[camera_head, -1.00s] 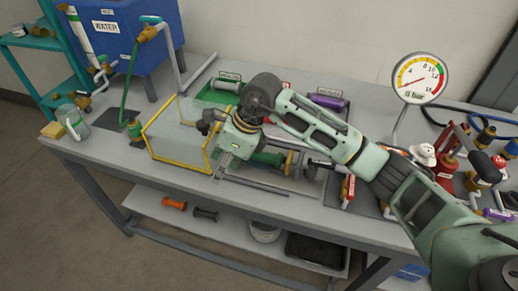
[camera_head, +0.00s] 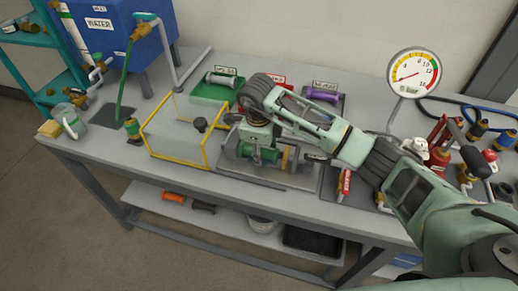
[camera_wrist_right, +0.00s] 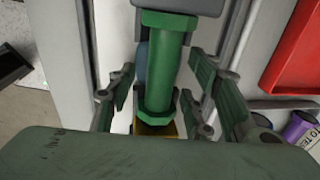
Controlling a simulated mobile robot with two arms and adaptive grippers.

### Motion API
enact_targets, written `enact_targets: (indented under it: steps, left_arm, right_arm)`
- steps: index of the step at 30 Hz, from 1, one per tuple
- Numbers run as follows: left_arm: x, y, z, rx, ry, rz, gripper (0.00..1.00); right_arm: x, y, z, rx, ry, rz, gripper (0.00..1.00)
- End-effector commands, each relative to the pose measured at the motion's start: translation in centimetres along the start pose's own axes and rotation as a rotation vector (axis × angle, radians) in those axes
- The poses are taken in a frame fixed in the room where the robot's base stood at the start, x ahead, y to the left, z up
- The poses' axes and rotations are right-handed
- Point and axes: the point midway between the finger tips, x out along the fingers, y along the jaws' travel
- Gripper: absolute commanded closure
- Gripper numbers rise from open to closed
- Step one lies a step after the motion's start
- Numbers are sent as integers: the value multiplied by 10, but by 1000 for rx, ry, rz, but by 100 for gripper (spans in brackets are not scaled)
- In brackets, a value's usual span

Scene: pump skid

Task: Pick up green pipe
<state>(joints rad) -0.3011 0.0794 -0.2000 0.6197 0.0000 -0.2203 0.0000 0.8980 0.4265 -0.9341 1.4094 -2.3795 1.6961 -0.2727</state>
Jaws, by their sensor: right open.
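The green pipe (camera_head: 245,150) with hexagonal ends lies in the pump skid (camera_head: 225,163) on the bench. My right gripper (camera_head: 262,158) is over it, pointing down. In the right wrist view the green pipe (camera_wrist_right: 163,68) runs up the middle of the picture. The open fingers of my right gripper (camera_wrist_right: 162,95) stand on either side of it, with gaps visible; they do not grip it. Part of the pipe is hidden behind the gripper in the head view. My left gripper is not in view.
A clear guard box with yellow edges (camera_head: 180,163) stands just left of the skid. Behind are a green tray (camera_head: 208,92) and a purple pipe (camera_head: 322,95). A pressure gauge (camera_head: 414,73) and several valves stand right. A blue water tank (camera_head: 115,42) is back left.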

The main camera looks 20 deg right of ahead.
Motion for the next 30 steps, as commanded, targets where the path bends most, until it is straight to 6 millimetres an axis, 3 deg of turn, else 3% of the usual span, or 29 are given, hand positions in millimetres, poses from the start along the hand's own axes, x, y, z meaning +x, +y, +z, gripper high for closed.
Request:
enact_targets:
  steps: [6, 22, 30]
  left_arm:
    - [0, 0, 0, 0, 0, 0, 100]
    - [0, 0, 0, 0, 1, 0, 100]
    - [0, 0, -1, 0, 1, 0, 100]
  right_arm:
    - [1, 0, 0, 0, -2, -1, 53]
    - [0, 0, 0, 0, -1, 0, 100]
    - [-1, -1, 1, 0, -3, -2, 100]
